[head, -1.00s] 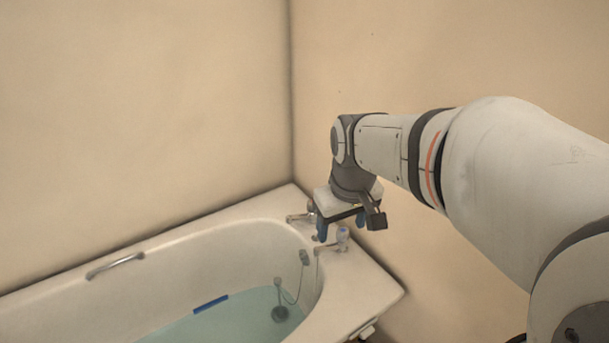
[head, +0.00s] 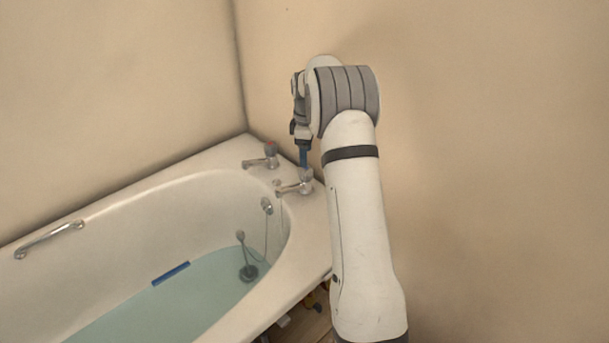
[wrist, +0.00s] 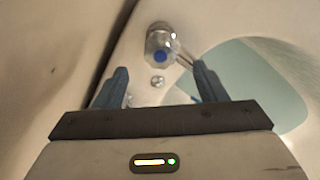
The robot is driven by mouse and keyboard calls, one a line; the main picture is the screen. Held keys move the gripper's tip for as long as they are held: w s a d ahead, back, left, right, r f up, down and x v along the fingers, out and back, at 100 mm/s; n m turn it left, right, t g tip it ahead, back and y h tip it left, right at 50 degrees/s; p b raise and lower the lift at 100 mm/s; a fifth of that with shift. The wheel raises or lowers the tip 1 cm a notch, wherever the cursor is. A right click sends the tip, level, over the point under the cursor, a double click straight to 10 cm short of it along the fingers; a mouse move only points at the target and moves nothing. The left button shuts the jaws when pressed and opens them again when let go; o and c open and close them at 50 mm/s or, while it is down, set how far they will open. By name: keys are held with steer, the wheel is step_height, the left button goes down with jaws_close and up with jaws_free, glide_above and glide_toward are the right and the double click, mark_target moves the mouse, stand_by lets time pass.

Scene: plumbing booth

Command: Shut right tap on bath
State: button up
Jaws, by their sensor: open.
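The right tap (head: 300,183) is chrome and stands on the corner end of the bath (head: 312,213). In the wrist view the right tap (wrist: 160,42) shows a blue-centred handle, with its spout pointing toward the water. My gripper (head: 303,158) is just above and behind this tap, with its blue fingers pointing down. In the wrist view my gripper (wrist: 160,78) is open and empty. The tap handle appears ahead of the gap between the fingertips, not between the fingers. I cannot tell whether water runs from the spout.
A second chrome tap (head: 267,157) with a red mark stands to the left on the rim. Water (head: 170,300) lies in the bath, with a plug (head: 248,272) on a chain. A grab handle (head: 48,238) is on the long side. Walls close off the corner behind the taps.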

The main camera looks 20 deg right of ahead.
mark_target(305, 169)
step_height(305, 169, down, 7)
steer(key=shift+f+b, duration=0.2)
steer(key=shift+b, duration=0.65)
steer(key=shift+a, duration=0.1)
steer(key=c, duration=1)
